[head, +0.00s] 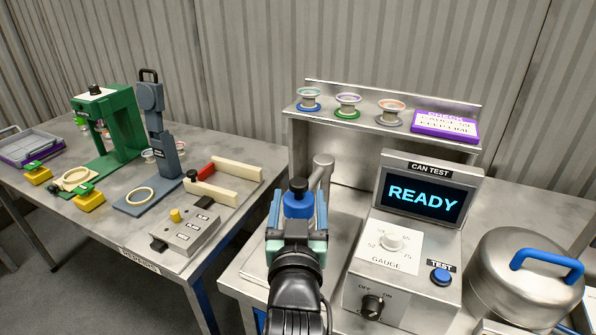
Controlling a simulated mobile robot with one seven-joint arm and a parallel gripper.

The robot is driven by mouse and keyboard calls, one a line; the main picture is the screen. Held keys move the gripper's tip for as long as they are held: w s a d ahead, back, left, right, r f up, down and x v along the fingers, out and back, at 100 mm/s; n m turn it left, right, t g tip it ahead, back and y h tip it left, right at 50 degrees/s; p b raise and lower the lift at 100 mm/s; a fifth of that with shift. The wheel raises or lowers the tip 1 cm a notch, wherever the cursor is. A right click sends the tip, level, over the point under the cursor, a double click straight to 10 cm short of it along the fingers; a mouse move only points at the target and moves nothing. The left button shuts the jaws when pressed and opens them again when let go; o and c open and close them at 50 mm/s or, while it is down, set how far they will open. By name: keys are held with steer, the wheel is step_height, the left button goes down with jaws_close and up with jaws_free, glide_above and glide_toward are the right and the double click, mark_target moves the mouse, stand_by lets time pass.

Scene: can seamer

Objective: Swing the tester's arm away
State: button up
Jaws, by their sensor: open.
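The can tester (375,285) stands on the right-hand metal table. Its screen (422,195) reads READY. Its grey arm (323,168) rises behind my gripper, with a rounded top end. A blue round part with a black knob (298,187) on top shows between my fingers; I cannot tell how it joins the arm. My gripper (298,213) is open, with one finger on each side of the blue part. I cannot tell whether either finger touches it. My gripper and wrist hide the lower arm and what lies under it.
A shelf (385,127) behind holds several coloured spools and a purple sign (445,125). A steel lidded pot (525,275) with a blue handle stands right of the tester. The left table (230,165) carries a green press (115,130), a grey stand (155,125) and a switch box (185,231).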

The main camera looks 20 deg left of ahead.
mark_target(299, 179)
steer(key=x, duration=0.8)
steer(key=shift+w+a, duration=0.1)
jaws_close()
stand_by(1.3)
